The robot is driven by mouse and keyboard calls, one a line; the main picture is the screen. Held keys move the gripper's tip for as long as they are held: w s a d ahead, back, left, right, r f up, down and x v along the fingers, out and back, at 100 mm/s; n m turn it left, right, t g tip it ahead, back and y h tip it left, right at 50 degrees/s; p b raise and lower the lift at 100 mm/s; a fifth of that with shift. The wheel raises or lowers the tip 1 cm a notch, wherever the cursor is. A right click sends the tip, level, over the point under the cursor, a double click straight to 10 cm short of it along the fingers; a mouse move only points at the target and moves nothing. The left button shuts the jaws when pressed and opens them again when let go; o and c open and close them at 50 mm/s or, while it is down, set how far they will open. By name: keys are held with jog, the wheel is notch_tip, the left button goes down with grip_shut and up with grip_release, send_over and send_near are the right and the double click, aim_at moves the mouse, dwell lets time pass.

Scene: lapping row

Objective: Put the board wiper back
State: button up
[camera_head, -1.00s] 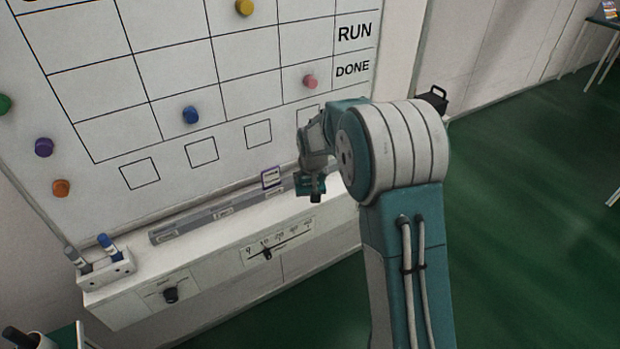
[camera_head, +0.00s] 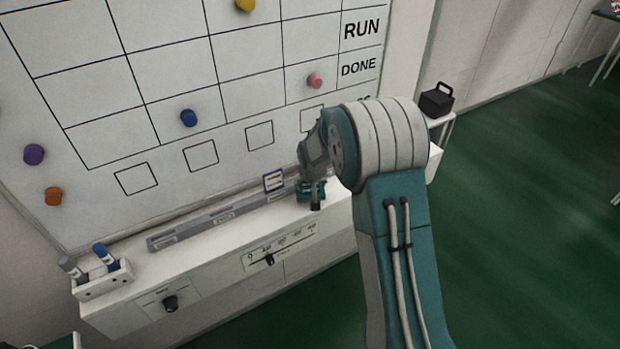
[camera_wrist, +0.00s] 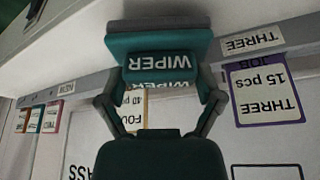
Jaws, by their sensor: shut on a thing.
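The board wiper (camera_wrist: 160,65) is a teal block with a grey pad and a white WIPER label. My gripper (camera_wrist: 160,98) is shut on it, with one finger at each side. In the head view my gripper (camera_head: 313,184) and the wiper (camera_head: 311,193) are at the right part of the grey ledge (camera_head: 190,232) under the whiteboard (camera_head: 180,60). The wiper overlaps the ledge in the wrist view; I cannot tell whether it touches it. The part of the ledge behind the wiper is hidden.
A purple-framed THREE card (camera_wrist: 265,95) stands beside the wiper; a yellow-framed card (camera_wrist: 137,108) is partly hidden behind my gripper. Several smaller cards are at the left. A pen holder (camera_head: 103,280) with markers stands left of the ledge. A black box (camera_head: 436,99) is at right.

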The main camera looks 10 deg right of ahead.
jog(key=shift+f, duration=0.55)
jog(key=shift+f, duration=0.45)
jog(key=o, duration=0.8)
jog(key=shift+c, duration=0.2)
